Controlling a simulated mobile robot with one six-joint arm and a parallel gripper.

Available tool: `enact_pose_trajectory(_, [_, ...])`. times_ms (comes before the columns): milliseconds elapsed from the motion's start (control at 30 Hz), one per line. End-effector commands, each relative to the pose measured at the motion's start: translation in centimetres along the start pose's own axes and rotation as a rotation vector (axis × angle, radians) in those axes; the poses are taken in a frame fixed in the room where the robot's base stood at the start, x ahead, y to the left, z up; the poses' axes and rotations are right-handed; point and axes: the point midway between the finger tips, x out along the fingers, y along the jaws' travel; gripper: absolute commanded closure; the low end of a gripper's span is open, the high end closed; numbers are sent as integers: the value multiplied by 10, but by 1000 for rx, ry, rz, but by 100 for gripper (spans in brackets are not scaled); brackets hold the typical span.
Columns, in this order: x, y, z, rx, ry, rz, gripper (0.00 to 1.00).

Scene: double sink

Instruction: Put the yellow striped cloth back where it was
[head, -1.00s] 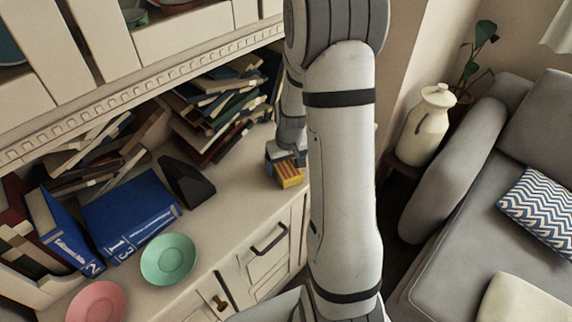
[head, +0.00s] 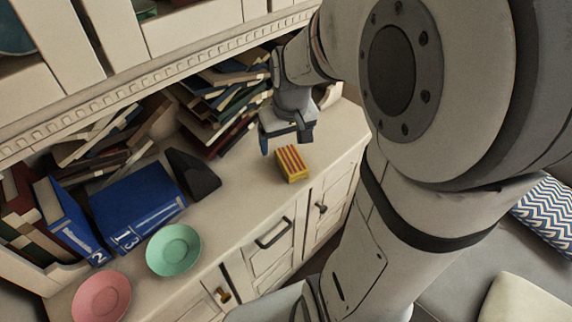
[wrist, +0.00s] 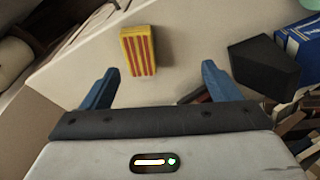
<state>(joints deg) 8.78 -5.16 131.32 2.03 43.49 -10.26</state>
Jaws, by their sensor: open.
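The yellow and red striped cloth (head: 292,163), a small folded block, lies on the cabinet top near its front edge. In the wrist view the cloth (wrist: 139,50) sits ahead of my gripper (wrist: 154,88), a little left of the middle between the blue fingertips. My gripper (head: 287,143) is open and empty, above the cabinet top and just behind and left of the cloth in the head view. The fingers are apart from the cloth.
A black wedge-shaped block (head: 193,175) stands left of the cloth, with piled books (head: 220,105) behind. Blue binders (head: 135,208), a green plate (head: 174,250) and a pink plate (head: 101,298) are further left. The cabinet top (head: 335,140) is clear right of the cloth.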

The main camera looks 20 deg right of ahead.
Motion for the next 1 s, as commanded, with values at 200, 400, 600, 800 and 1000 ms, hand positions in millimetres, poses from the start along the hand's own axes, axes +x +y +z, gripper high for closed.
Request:
enact_pose_trajectory(200, [-42, -36, 65, -6, 36, 0, 17])
enact_pose_trajectory(400, [-54, -48, 99, -3, 48, 0, 17])
enact_pose_trajectory(600, [-55, -49, 106, 0, 49, 0, 17])
enact_pose_trajectory(800, [-55, -49, 106, 0, 49, 0, 17])
enact_pose_trajectory(1000, [-55, -49, 105, 0, 49, 0, 17])
